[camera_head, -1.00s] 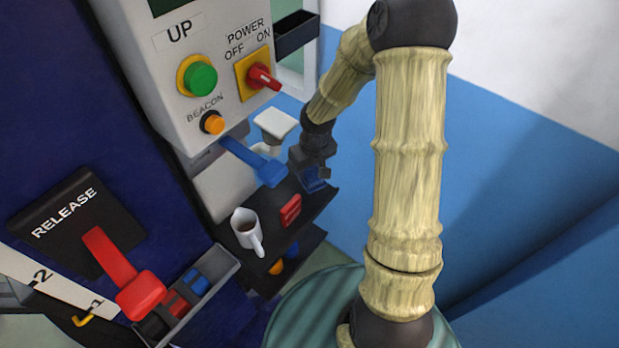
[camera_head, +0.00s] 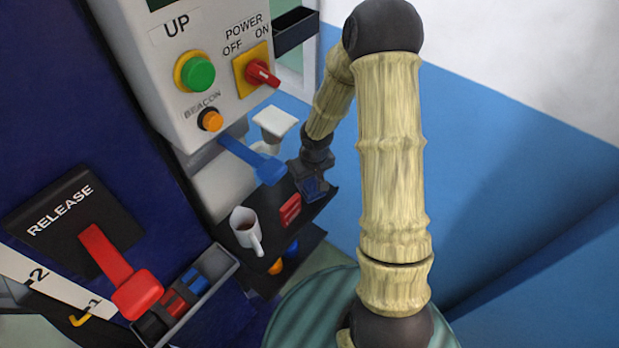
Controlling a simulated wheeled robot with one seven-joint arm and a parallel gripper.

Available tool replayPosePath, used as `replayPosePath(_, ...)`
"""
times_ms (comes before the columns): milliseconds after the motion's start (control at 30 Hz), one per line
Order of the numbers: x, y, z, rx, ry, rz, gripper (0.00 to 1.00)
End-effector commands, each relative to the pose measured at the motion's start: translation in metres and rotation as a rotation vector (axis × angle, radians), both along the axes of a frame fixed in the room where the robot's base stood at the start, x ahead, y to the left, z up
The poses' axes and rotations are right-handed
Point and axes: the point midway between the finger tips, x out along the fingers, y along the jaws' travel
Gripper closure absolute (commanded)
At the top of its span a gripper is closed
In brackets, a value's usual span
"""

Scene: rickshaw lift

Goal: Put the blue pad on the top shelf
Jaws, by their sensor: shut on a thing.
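The blue pad (camera_head: 314,187) is at the right end of the dark top shelf (camera_head: 272,222), beside a red pad (camera_head: 290,210). My gripper (camera_head: 315,178) is shut on the blue pad from above. The pad is at or just over the shelf surface; I cannot tell if it touches. The fingers are small and partly hidden by the dark wrist.
A blue lever (camera_head: 252,158) sticks out above the shelf. A lower shelf (camera_head: 262,280) holds orange and blue things. A control box (camera_head: 200,70) and a red release lever (camera_head: 120,275) are at left.

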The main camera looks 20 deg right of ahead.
Motion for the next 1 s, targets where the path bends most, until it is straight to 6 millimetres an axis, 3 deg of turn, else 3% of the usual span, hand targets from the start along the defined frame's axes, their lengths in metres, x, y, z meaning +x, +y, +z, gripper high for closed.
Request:
replayPosePath(100, 0.000, 0.000, -0.002, 0.000, 0.000, 0.000, 0.92)
replayPosePath(133, 0.000, 0.000, -0.002, 0.000, 0.000, 0.000, 0.54)
replayPosePath(233, 0.000, 0.000, -0.001, 0.000, 0.000, 0.000, 0.34)
replayPosePath(667, 0.000, 0.000, 0.007, 0.001, -0.002, -0.001, 0.34)
replayPosePath(1000, -0.009, -0.003, 0.065, 0.000, -0.003, -0.004, 0.34)
